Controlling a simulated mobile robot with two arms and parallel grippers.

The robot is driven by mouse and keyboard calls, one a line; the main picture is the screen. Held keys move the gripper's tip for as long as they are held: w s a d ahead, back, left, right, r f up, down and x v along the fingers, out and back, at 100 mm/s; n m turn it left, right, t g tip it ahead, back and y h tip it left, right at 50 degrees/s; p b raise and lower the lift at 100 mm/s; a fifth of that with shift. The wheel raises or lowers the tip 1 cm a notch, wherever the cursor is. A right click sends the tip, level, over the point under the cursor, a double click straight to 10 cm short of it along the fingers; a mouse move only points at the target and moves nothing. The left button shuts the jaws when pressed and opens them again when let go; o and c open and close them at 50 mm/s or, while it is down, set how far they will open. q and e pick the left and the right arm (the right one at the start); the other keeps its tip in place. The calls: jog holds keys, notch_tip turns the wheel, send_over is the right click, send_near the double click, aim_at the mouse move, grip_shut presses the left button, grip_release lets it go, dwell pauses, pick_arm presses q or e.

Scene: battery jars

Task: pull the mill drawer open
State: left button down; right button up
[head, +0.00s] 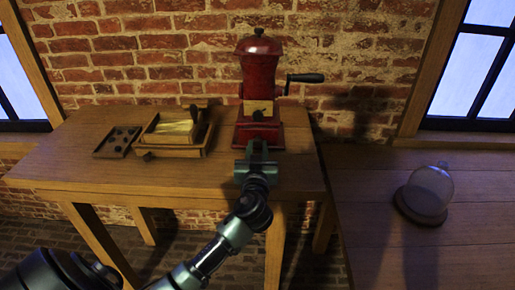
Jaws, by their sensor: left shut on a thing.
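A red coffee mill (258,70) stands upright at the right end of the wooden table, against the brick wall. It has a side crank with a dark handle and a light wooden panel on its front. My left gripper (257,150) is at the front of the mill's red base, shut on the front of the mill drawer. The gripper hides the grip point and most of the drawer front, so I cannot tell how far out the drawer is. My right gripper is not in view.
Left of the mill, the wooden table (60,171) holds a wooden box (150,151) with pale contents and a small tray (107,151) of dark round pieces. A glass dome (431,188) on a dark base stands on the right-hand table (365,200). The left table's front is clear.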

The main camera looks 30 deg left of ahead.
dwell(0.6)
pick_arm(q)
jog(key=shift+s+d+f, duration=0.2)
jog(key=shift+s+d, duration=0.05)
jog(key=shift+s, duration=0.1)
jog(key=b+v, duration=0.3)
jog(key=v, duration=0.6)
jog(key=shift+s+d, duration=0.15)
jog(key=shift+s, duration=0.2)
jog(key=shift+s+d+r, duration=0.2)
jog(key=shift+s, duration=0.2)
jog(key=c, duration=1.1)
grip_release()
jog(key=shift+c, duration=0.2)
